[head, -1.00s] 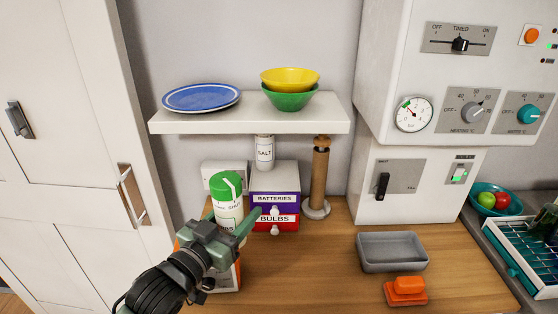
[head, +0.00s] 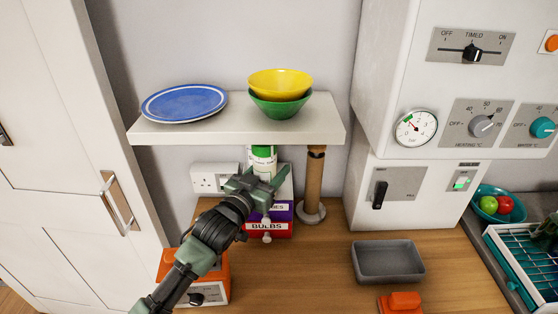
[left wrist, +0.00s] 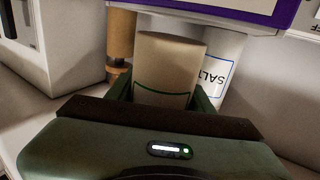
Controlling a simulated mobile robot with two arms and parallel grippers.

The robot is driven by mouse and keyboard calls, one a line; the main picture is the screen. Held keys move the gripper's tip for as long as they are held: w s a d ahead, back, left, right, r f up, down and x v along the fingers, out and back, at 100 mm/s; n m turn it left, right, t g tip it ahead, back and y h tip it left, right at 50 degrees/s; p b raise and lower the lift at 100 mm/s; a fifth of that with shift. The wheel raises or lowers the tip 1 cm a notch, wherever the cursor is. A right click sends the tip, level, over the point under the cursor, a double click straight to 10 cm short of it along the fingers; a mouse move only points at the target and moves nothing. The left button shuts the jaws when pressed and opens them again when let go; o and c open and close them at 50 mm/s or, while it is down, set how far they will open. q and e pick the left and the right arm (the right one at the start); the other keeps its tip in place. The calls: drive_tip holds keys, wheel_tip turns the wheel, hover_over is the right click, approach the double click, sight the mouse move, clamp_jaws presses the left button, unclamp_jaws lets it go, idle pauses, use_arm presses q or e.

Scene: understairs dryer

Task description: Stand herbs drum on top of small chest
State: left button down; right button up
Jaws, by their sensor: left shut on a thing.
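The herbs drum (head: 263,160), white with a green top, is held by my left gripper (head: 262,182) above the small chest (head: 283,213) and under the shelf. It looks roughly upright. The chest has a purple and a red drawer, the red one marked BULBS; my gripper and forearm hide part of it. In the left wrist view the drum (left wrist: 168,65) sits between the fingers, beside the white SALT jar (left wrist: 222,68), with the purple drawer front (left wrist: 220,12) at the top. I cannot tell whether the drum touches the chest. My right gripper is out of view.
The white shelf (head: 235,132) with a blue plate (head: 184,102) and stacked bowls (head: 280,90) hangs close above. A wooden mill (head: 314,185) stands right of the chest. A grey tray (head: 388,261) lies right; an orange box (head: 212,270) stands front left.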

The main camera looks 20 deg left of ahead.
use_arm(q)
drive_tip(key=shift+w+d+r, duration=0.15)
drive_tip(key=shift+w, duration=0.5)
drive_tip(key=shift+p+x, duration=0.55)
drive_tip(key=shift+x, duration=0.7)
drive_tip(key=shift+w+d+f+p, duration=0.1)
drive_tip(key=shift+f+p, duration=0.05)
drive_tip(key=shift+f, duration=0.3)
drive_tip(key=shift+w+f+p, duration=0.15)
drive_tip(key=shift+f, duration=0.25)
drive_tip(key=shift+s, duration=0.1)
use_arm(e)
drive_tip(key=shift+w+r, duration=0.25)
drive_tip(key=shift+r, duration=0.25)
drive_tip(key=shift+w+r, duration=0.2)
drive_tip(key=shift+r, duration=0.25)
use_arm(q)
drive_tip(key=shift+f, duration=0.1)
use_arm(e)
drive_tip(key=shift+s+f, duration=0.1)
use_arm(q)
drive_tip(key=c, duration=0.6)
unclamp_jaws()
drive_tip(key=shift+f, duration=0.1)
